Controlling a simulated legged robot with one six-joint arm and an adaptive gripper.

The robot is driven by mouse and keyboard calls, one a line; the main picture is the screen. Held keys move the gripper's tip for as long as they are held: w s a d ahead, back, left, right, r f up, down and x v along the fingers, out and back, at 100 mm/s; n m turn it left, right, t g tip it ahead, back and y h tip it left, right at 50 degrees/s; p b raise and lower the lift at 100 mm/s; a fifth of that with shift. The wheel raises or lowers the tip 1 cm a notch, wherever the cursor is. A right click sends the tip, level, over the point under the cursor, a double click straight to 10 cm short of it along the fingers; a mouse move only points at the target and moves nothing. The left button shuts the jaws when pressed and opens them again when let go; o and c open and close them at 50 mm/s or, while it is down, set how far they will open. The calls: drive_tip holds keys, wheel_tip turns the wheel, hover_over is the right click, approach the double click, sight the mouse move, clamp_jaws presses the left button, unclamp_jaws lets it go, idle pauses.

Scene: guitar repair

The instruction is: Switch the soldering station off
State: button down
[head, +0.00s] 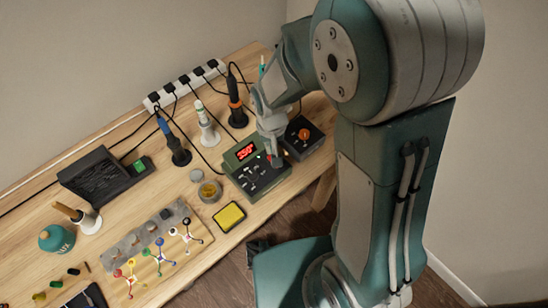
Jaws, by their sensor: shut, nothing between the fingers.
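The soldering station (247,186) is a dark green box near the right end of the wooden bench, with a lit red display reading about 350. My gripper (274,158) is shut and empty, with its fingertips pointing down over the right part of the station's panel. Whether the tips touch the panel cannot be told, and they hide part of it. A second box (318,138) with an orange knob stands just right of my gripper.
Irons in holders (177,150) and a power strip (186,82) with cables stand behind the station. A yellow sponge (229,216) and a round tin (209,191) lie left and in front. A black fan box (97,178) and a board with coloured pieces (155,245) are further left.

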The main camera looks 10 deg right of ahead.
drive_tip(key=shift+d, duration=0.15)
drive_tip(key=shift+f, duration=0.35)
drive_tip(key=shift+f, duration=1)
idle(0.7)
drive_tip(key=shift+r, duration=3.55)
drive_tip(key=shift+r, duration=0.2)
drive_tip(key=s+d+r+t, duration=0.2)
drive_tip(key=s+d+r, duration=0.3)
drive_tip(key=r, duration=0.4)
drive_tip(key=s+d+r+t, duration=0.3)
drive_tip(key=s+d+r, duration=0.2)
drive_tip(key=s+r, duration=0.2)
wheel_tip(320, 180, up, 3)
drive_tip(key=shift+s+d+f+m+t, duration=0.15)
drive_tip(key=shift+s+d+m+t, duration=0.15)
drive_tip(key=shift+s+m, duration=0.1)
